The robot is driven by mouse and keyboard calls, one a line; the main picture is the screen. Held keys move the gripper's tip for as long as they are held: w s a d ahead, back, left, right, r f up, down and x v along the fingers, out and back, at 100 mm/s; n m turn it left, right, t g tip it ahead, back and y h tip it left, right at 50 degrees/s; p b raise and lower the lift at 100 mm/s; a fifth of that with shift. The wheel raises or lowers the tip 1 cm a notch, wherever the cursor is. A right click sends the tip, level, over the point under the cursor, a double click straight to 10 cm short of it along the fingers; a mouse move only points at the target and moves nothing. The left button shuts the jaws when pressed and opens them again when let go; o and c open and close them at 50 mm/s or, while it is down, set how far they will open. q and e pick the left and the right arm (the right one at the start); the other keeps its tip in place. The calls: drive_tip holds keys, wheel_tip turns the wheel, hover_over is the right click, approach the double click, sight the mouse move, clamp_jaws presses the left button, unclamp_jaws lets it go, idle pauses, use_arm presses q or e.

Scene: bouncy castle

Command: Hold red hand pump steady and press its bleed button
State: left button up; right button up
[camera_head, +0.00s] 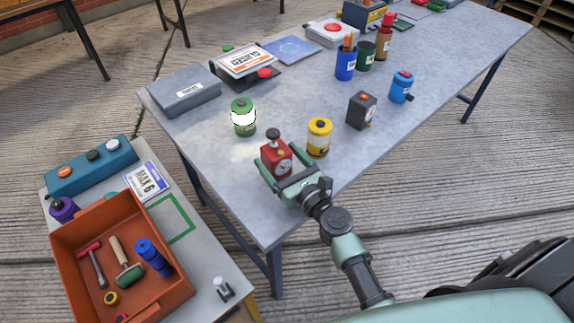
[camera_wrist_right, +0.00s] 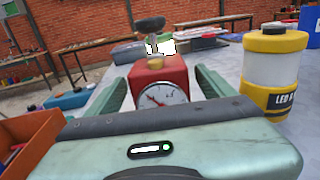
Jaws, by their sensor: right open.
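The red hand pump (camera_head: 277,155) stands upright near the front edge of the grey table in the head view, with a black knob on top and a round white dial. My right gripper (camera_head: 278,168) is open, its green fingers on either side of the pump. In the right wrist view the pump (camera_wrist_right: 170,72) stands between the two fingers, with a visible gap at each side. Its dial (camera_wrist_right: 164,96) faces the camera, and a brass-coloured part shows under the black knob (camera_wrist_right: 150,24). I cannot make out the bleed button for certain. My left gripper is out of view.
A yellow lantern (camera_head: 319,138) stands close right of the pump, and a green-capped canister (camera_head: 243,117) behind it. A dark grey box (camera_head: 361,110) and blue bottle (camera_head: 401,86) stand farther right. An orange crate (camera_head: 64,262) of tools sits on the lower left table.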

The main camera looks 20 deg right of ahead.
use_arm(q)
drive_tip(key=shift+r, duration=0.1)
use_arm(e)
drive_tip(key=shift+w+a, duration=0.15)
drive_tip(key=shift+w, duration=0.5)
clamp_jaws()
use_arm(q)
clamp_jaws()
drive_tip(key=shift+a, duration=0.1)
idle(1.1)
